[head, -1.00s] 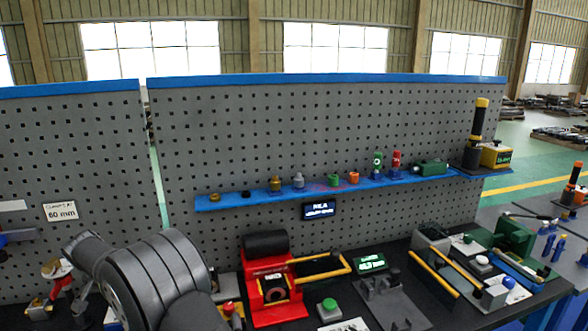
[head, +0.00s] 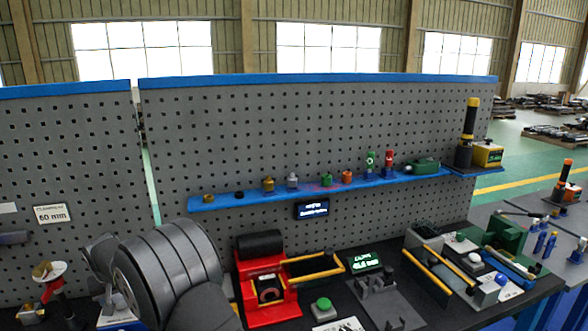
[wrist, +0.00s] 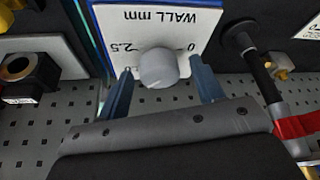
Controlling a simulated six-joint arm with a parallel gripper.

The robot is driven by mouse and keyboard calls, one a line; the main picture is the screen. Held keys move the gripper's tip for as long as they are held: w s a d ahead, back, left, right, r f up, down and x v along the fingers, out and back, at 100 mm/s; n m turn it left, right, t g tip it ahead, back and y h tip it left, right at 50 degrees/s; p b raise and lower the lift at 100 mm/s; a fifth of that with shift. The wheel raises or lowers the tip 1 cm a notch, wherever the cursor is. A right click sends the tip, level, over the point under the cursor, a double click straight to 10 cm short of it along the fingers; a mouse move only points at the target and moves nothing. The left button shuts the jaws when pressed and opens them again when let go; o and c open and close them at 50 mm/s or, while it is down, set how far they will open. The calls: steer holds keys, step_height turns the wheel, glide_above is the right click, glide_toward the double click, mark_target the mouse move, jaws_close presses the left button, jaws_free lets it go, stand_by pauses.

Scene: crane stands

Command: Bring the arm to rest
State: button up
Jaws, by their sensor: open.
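My gripper (wrist: 162,80) shows in the wrist view with two blue fingers spread apart. A grey round knob (wrist: 158,68) on a white plate marked "WALL mm" (wrist: 190,22) appears between the fingers. I see no finger touching the knob, and I cannot tell its depth relative to the fingertips. In the head view my grey arm fills the lower left, and the gripper itself cannot be made out there.
A red device with a black roller (head: 262,245) stands right of my arm, near a green button (head: 323,304). A blue shelf (head: 215,202) with small fittings crosses the pegboard (head: 300,130). A black-handled tool (wrist: 240,40) is close right of my gripper.

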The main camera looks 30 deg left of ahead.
steer(key=shift+n, duration=0.6)
steer(key=v, duration=1)
steer(key=shift+w, duration=0.2)
stand_by(1.4)
